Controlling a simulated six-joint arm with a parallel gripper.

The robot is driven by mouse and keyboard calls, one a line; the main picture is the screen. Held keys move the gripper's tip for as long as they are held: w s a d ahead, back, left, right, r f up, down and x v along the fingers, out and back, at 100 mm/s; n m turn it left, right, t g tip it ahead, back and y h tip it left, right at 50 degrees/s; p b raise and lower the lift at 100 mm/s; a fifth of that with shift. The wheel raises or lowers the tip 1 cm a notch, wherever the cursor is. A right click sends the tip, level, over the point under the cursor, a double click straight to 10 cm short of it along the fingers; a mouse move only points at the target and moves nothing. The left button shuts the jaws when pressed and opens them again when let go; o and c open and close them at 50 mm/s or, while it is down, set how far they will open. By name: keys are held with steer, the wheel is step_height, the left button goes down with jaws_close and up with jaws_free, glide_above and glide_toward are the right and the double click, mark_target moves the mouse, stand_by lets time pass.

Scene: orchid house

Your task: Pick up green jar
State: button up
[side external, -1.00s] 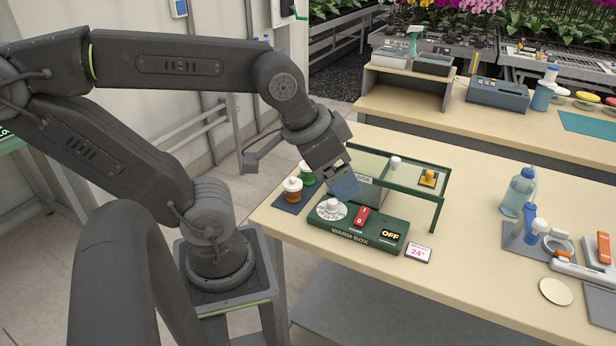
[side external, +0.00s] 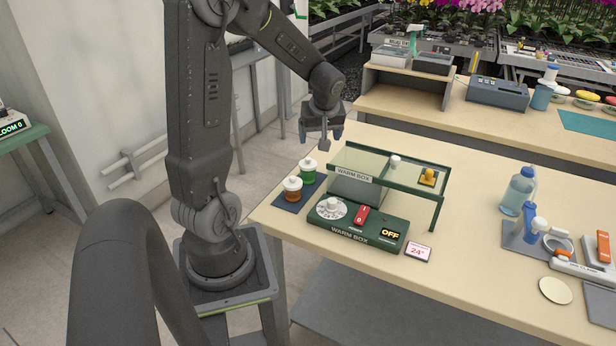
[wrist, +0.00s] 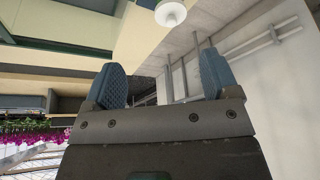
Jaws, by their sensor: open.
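The green jar (side external: 307,172) has a white lid and stands upright on a dark mat (side external: 290,203) at the near left corner of the table. An amber-brown jar (side external: 292,190) with a white lid stands just in front of it on the same mat. My gripper (side external: 323,143) is above and behind the green jar, apart from it, and empty. In the wrist view my gripper (wrist: 162,88) shows its two blue pads spread apart. A white round lid (wrist: 170,14) shows at the top of that view; I cannot tell which jar it belongs to.
The green warm box (side external: 350,232) with dial, red switch and OFF display stands right of the jars. Its glass-topped shelf (side external: 436,210) rises close beside them. A bottle (side external: 519,192) and tools lie farther right. Open table lies behind the shelf.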

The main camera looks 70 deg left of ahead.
mark_target(309, 159)
steer(key=shift+n, duration=0.7)
steer(key=x, duration=0.3)
steer(key=a+x, duration=0.1)
steer(key=x, duration=0.2)
steer(key=s+x, duration=0.1)
steer(key=x, duration=0.2)
steer(key=shift+s+a, duration=0.1)
steer(key=shift+a, duration=0.35)
steer(key=shift+x, duration=3.3)
steer(key=shift+s+d, duration=0.1)
steer(key=shift+c, duration=0.4)
steer(key=c, duration=0.9)
